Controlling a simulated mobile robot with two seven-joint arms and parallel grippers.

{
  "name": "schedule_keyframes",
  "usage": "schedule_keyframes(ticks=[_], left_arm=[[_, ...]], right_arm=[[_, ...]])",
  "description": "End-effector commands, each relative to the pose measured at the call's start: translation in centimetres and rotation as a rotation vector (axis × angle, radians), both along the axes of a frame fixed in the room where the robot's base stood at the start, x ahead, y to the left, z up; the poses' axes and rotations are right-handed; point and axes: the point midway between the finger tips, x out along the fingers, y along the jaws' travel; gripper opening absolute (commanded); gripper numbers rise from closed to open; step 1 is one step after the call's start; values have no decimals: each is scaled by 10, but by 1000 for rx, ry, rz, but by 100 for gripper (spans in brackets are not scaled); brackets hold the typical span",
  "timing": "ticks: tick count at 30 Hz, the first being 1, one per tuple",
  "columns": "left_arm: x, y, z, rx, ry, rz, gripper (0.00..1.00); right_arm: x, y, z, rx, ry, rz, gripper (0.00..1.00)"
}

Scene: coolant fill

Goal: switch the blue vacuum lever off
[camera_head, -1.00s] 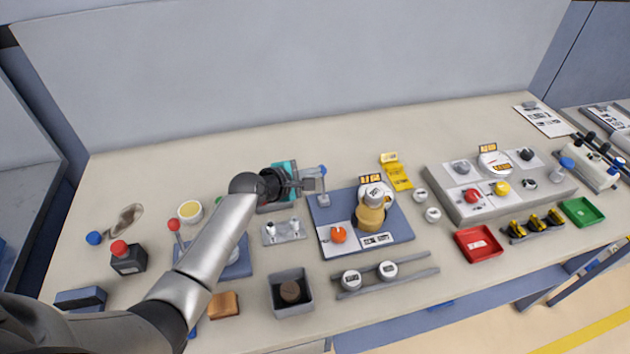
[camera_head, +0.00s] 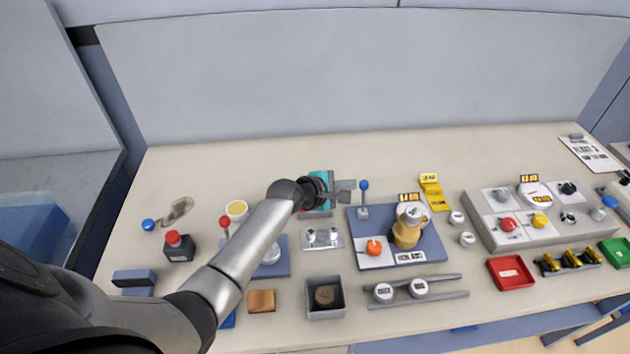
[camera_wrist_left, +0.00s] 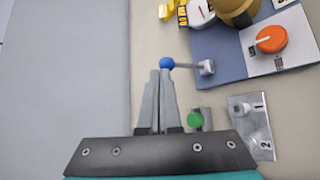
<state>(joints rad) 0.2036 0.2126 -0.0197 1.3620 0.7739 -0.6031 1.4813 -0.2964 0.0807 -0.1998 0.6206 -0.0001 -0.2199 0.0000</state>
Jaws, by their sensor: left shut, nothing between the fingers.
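The blue vacuum lever (camera_head: 363,198) has a round blue knob on a grey stem and stands upright at the back left corner of the blue plate (camera_head: 431,245). In the left wrist view the blue lever knob (camera_wrist_left: 167,63) is right at the fingertips, with its stem running right to a grey base. My left gripper (camera_head: 352,187) comes in from the left and is shut with nothing in it. Its tips (camera_wrist_left: 160,73) are just beside the knob; I cannot tell whether they touch. My right gripper is not in view.
The plate carries a brass-coloured vessel (camera_head: 406,234), a white dial (camera_head: 411,209) and an orange knob (camera_head: 374,247). A metal plate (camera_head: 322,238) with small fittings lies left of it. A green knob (camera_wrist_left: 194,119) is close beside my fingers. A yellow stand (camera_head: 433,190) is behind right.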

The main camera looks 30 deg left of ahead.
Motion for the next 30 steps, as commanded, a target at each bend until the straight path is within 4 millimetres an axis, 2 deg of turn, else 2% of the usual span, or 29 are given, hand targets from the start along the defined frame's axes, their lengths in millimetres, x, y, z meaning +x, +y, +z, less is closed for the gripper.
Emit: schedule_keyframes(ticks=[1, 6, 13, 18, 30], left_arm=[[-4, 1, 7, 0, 0, 0, 0], [-26, 11, 19, 2, 0, 0, 0], [-54, 22, 39, 1, 0, 0, 0], [-69, 28, 50, 1, 0, 0, 0], [-78, 32, 56, 1, 0, 0, 0]], right_arm=[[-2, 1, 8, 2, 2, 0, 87], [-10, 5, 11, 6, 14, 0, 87], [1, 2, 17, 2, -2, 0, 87], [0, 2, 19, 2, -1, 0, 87], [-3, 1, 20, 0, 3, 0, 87]])
